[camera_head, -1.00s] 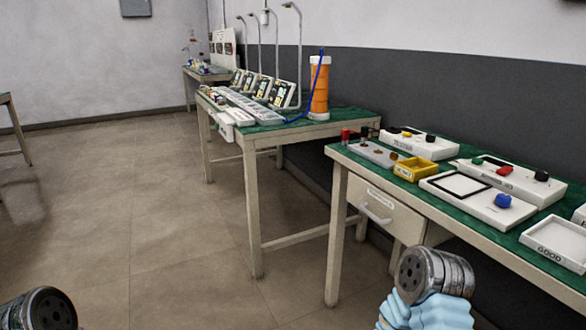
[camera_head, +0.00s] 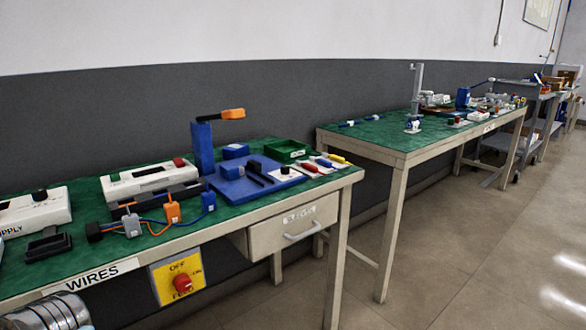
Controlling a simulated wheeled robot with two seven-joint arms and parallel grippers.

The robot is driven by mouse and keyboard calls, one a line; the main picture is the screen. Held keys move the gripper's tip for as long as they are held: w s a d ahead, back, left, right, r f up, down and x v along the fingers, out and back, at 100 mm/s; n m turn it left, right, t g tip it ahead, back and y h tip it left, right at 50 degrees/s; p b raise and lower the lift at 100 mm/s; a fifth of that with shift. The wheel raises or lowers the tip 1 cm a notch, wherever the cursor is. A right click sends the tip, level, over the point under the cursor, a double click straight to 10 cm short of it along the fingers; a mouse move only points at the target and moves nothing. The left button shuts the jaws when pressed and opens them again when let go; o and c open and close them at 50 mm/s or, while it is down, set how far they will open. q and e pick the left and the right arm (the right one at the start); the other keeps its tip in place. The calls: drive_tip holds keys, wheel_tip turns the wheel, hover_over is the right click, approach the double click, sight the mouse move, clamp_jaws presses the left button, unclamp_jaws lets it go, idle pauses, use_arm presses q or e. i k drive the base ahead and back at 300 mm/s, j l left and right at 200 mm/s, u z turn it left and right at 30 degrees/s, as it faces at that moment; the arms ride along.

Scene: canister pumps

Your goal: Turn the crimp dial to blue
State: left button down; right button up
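No dial with a readable crimp label shows. A white box (camera_head: 148,181) on the near green-topped table carries a red knob (camera_head: 179,162). Another white box (camera_head: 30,212) at the left edge has a black knob (camera_head: 39,194) and a label ending in "UPPLY". A blue station (camera_head: 250,184) with a blue post (camera_head: 203,147) and orange head (camera_head: 232,114) stands right of the middle, with a small white plate with a dark knob (camera_head: 285,170) beside it. Only a metallic link of my arm shows at the bottom left; neither gripper is in view.
A yellow plate with a red switch (camera_head: 181,283) is on the near table's front, beside a drawer (camera_head: 292,226). Wires with orange and blue connectors (camera_head: 172,211) lie on top. A second table (camera_head: 400,142) stands behind right; the floor (camera_head: 480,260) at right is clear.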

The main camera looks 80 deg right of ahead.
sight(284, 168)
drive_tip(key=z, duration=2.55)
drive_tip(key=l+u, duration=0.25)
drive_tip(key=u, duration=0.15)
drive_tip(key=l+u, duration=0.25)
drive_tip(key=u, duration=0.15)
drive_tip(key=l+u, duration=0.25)
drive_tip(key=u, duration=0.15)
